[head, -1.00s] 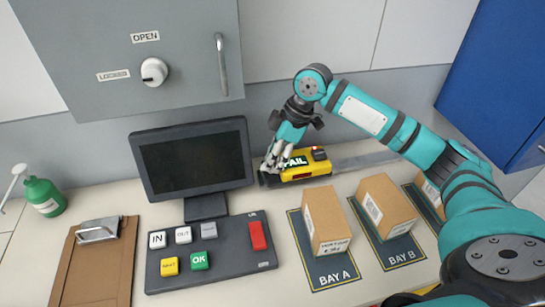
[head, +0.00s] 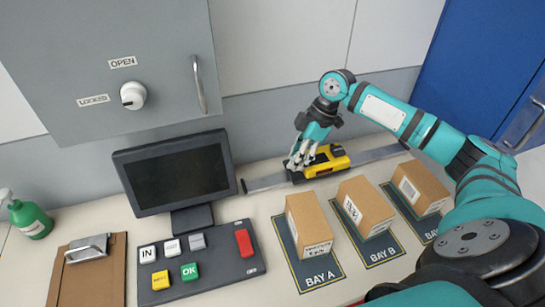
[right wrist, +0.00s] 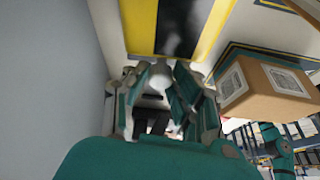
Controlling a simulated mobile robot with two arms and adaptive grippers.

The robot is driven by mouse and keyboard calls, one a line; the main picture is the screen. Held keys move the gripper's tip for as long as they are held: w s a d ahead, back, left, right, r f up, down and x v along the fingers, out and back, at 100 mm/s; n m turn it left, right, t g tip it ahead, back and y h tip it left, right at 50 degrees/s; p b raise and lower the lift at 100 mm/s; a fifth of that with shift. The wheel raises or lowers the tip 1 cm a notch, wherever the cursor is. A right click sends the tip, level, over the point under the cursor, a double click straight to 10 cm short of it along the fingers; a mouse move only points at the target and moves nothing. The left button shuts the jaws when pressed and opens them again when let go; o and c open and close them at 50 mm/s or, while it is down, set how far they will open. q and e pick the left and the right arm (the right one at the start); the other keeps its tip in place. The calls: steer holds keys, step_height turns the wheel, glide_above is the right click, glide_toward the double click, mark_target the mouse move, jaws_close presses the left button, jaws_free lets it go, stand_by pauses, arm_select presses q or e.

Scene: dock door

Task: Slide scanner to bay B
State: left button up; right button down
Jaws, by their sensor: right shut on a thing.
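The yellow and black scanner (head: 334,163) sits on a grey metal rail (head: 376,154) behind the bays. It stands roughly in line with the far end of the bay B mat (head: 383,250), right of the line of the bay A mat (head: 320,277). My right gripper (head: 297,163) is shut at the scanner's left end; its fingers hide the exact grip. In the right wrist view, the gripper (right wrist: 160,90) points at a yellow body with a dark panel, which looks like the scanner (right wrist: 138,28). My left gripper is not in view.
Cardboard boxes stand on bay A (head: 308,224), bay B (head: 364,207) and a third mat (head: 420,187). A monitor (head: 175,175) and a button panel (head: 200,262) are to the left. Bare rail shows on both sides of the scanner.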

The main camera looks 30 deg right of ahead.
steer(key=d, duration=0.2)
steer(key=s+d, duration=0.1)
steer(key=d, duration=0.1)
steer(key=shift+s+d, duration=0.1)
steer(key=shift+d, duration=0.25)
steer(key=c, duration=1.1)
jaws_free()
steer(key=shift+a, duration=0.1)
steer(key=v, duration=1.2)
